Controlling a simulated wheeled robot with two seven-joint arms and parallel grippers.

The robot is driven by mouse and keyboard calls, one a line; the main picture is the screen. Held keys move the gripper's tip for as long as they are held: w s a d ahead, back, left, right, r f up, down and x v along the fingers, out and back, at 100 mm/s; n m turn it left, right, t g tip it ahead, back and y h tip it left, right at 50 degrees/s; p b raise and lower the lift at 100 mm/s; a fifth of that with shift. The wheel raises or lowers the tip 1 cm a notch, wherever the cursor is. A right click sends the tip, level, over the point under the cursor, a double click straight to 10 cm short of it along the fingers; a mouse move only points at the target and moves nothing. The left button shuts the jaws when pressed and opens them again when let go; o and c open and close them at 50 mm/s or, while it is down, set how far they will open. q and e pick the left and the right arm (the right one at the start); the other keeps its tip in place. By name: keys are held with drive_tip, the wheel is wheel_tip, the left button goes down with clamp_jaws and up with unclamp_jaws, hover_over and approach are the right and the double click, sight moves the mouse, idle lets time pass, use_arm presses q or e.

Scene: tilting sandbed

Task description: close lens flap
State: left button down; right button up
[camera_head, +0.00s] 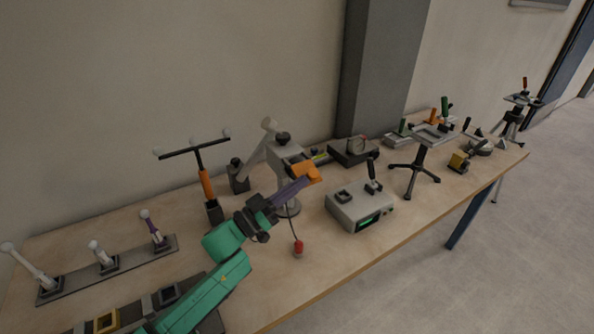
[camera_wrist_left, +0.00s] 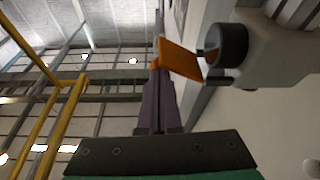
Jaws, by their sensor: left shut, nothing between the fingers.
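The lens flap is an orange plate (camera_head: 306,171) on the front of a light grey instrument head (camera_head: 287,152) that stands on a post on the table. In the left wrist view the orange flap (camera_wrist_left: 181,60) sticks out from the grey head (camera_wrist_left: 270,45), beside a black round knob (camera_wrist_left: 226,45). My left gripper (camera_head: 303,182) has purple fingers, shut and empty, with the tips at the flap's outer edge. The fingertips (camera_wrist_left: 158,74) look very close to that edge; I cannot tell whether they touch. My right gripper is not in view.
A grey box with a lever (camera_head: 358,207) stands right of my left gripper. A red bob (camera_head: 298,247) hangs on a cord below the head.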

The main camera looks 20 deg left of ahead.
use_arm(q)
wheel_tip(320, 180, up, 19)
drive_tip(key=s+a+f+m+g+h+b, duration=0.1)
drive_tip(key=s+a+f+m+b, duration=0.2)
drive_tip(key=f, duration=0.5)
drive_tip(key=s+a+f+m+g+h+b, duration=0.1)
drive_tip(key=s+f+m+g+h+b, duration=0.15)
drive_tip(key=s+f+m, duration=0.35)
drive_tip(key=w+a+f+p+x, duration=0.1)
drive_tip(key=w+p+x, duration=0.1)
drive_tip(key=x, duration=0.9)
drive_tip(key=shift+n+t+y, duration=0.35)
drive_tip(key=shift+n+y, duration=0.05)
drive_tip(key=shift+y, duration=0.05)
drive_tip(key=f, duration=0.3)
drive_tip(key=a+f, duration=0.1)
drive_tip(key=shift+w+f+p, duration=0.25)
drive_tip(key=shift+w+p, duration=0.05)
drive_tip(key=shift+w, duration=0.1)
drive_tip(key=shift+f, duration=0.1)
drive_tip(key=shift+f+m+b, duration=0.15)
drive_tip(key=shift+m+b, duration=0.25)
drive_tip(key=shift+m, duration=0.1)
